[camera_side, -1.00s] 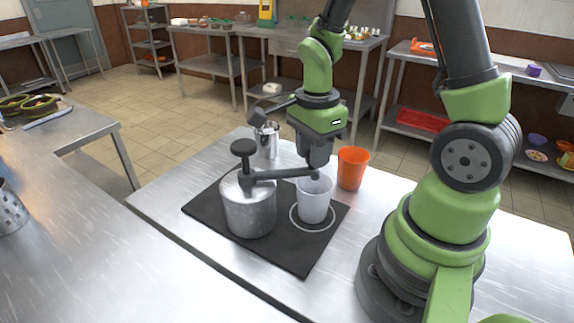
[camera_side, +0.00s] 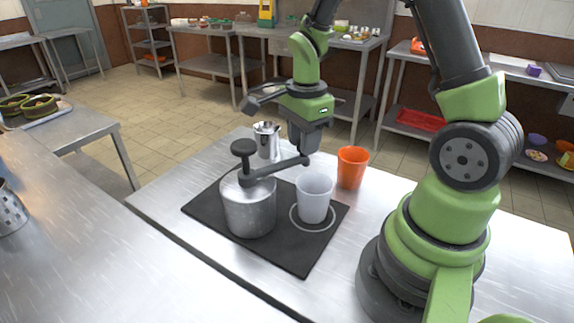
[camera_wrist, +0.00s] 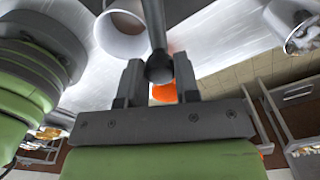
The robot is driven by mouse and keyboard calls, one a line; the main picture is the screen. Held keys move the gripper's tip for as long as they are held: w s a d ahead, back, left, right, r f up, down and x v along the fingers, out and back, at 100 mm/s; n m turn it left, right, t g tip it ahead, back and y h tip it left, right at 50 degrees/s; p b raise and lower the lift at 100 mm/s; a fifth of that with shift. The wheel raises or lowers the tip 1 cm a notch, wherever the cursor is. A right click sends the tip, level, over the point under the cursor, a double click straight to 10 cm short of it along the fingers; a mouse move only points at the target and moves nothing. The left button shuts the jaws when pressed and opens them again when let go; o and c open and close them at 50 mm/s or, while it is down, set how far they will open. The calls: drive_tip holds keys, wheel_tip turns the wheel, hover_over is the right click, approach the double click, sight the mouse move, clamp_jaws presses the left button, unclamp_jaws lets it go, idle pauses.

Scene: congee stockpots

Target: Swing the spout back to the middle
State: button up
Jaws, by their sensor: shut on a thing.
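The steel stockpot (camera_side: 250,206) stands on the black mat (camera_side: 289,259) with a dark pump knob (camera_side: 243,148) on top. Its dark spout (camera_side: 280,167) reaches right and backward, passing behind the white cup (camera_side: 314,198). My gripper (camera_side: 305,154) is at the spout's outer end, above and behind the cup. In the wrist view the spout (camera_wrist: 156,30) runs between the two fingers of my gripper (camera_wrist: 157,78), which is shut on it.
An orange cup (camera_side: 352,168) stands right of the white cup, close to my gripper. A steel jug (camera_side: 266,141) stands behind the pot, left of my gripper; it shows in the wrist view (camera_wrist: 297,28). The table front right of the mat is clear.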

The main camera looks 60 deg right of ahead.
drive_tip(key=shift+w+d, duration=0.25)
drive_tip(key=shift+w, duration=0.7)
drive_tip(key=shift+w+d, duration=0.2)
drive_tip(key=shift+w, duration=0.7)
drive_tip(key=shift+w+d, duration=0.25)
drive_tip(key=shift+w, duration=0.7)
drive_tip(key=o, duration=0.5)
drive_tip(key=shift+r, duration=0.15)
wheel_tip(320, 180, up, 7)
drive_tip(key=shift+f, duration=0.15)
